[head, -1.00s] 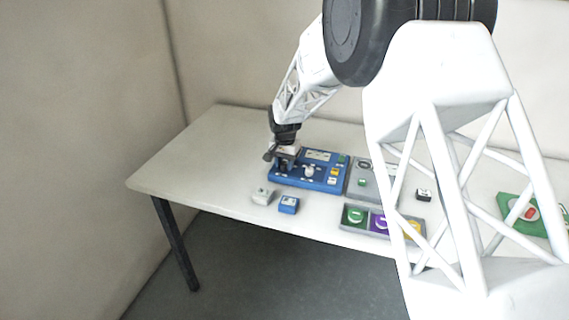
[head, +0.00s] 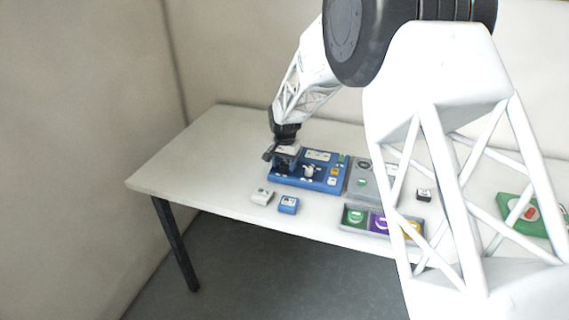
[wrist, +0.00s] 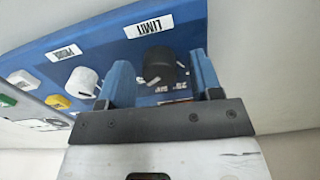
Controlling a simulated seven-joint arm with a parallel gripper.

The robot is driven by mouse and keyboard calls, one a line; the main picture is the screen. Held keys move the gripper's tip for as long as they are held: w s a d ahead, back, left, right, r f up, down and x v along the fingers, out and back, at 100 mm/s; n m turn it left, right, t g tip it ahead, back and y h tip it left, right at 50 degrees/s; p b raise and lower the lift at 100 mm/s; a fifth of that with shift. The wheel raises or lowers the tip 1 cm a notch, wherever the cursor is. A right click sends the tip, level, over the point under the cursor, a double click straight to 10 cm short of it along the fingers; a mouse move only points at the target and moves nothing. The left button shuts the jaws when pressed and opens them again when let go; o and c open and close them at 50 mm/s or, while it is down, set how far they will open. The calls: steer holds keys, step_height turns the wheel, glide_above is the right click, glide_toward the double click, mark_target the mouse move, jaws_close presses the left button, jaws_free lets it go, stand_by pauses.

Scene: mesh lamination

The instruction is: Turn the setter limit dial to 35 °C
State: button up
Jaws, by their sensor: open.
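The blue setter panel (head: 322,181) lies flat on the table in the head view, with my gripper (head: 284,168) over its left end. In the wrist view the black limit dial (wrist: 160,66) stands beside the LIMIT label (wrist: 149,26), which appears upside down. My gripper (wrist: 161,62) is open, with one blue finger on either side of the dial. Contact between fingers and dial cannot be told. Scale marks (wrist: 178,88) by the dial are partly hidden and hard to read, so the dial's setting cannot be told.
A white knob (wrist: 83,82) stands just left of the left finger in the wrist view. A pale block (head: 262,197) and a blue block (head: 288,205) lie in front of the panel. A grey panel (head: 365,185) and a tray (head: 354,228) are to its right. The table's left part is clear.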

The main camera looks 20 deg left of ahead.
mark_target(285, 163)
steer(key=shift+r, duration=0.1)
steer(key=shift+r, duration=3.8)
